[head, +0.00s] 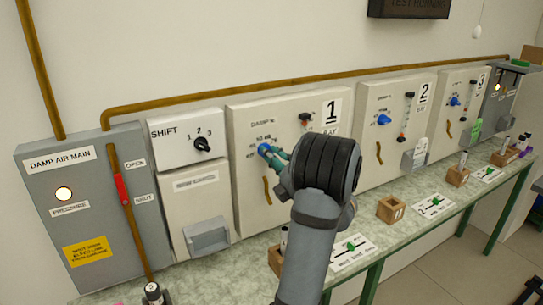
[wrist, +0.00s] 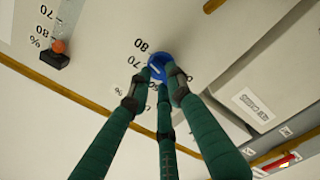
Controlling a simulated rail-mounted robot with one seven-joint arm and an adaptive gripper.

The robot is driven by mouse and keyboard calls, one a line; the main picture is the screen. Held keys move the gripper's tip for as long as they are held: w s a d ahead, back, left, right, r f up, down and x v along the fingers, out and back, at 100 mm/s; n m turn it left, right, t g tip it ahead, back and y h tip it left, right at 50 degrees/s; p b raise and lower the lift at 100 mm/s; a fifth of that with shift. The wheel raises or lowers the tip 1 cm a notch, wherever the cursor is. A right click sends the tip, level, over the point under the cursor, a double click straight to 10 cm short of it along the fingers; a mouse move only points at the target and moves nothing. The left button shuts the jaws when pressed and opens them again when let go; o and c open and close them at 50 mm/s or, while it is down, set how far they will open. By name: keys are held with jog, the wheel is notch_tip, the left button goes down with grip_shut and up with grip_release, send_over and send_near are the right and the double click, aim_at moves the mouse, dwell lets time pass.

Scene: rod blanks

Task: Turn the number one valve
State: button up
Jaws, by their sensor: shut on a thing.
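The number one panel (head: 245,190) is a cream wall cabinet with a large "1" label. Its blue valve knob (head: 263,149) sits at the left, under a "DAMP" label, with a printed percent scale around it. My gripper (head: 272,154) has green fingers closed around this knob, which also shows in the wrist view (wrist: 157,62). In the wrist view, the fingers of my gripper (wrist: 160,75) touch the knob from several sides. The marks 70 and 80 show beside the knob. My wrist hides the panel's lower right part in the head view.
Panels two (head: 375,145) and three (head: 455,120) stand to the right, each with a blue knob. The damp air main box (head: 60,230) with a red lever (head: 121,188) is at the left. The green bench (head: 240,262) below holds wooden blocks and cards. A brown pipe (head: 300,82) runs above.

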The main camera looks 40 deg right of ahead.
grip_shut()
jog(key=shift+n, duration=0.3)
jog(key=shift+d+f+m+b, duration=0.15)
jog(key=shift+f+m+b, duration=0.05)
jog(key=shift+m+b, duration=5.35)
jog(key=shift+d+f+m+b, duration=0.1)
jog(key=shift+f+m+b, duration=0.1)
jog(key=shift+m+b, duration=5.35)
jog(key=shift+d+f+m+b, duration=0.15)
jog(key=shift+f+m+b, duration=0.05)
jog(key=shift+m+b, duration=5.3)
jog(key=shift+r+n, duration=0.1)
jog(key=shift+n, duration=0.3)
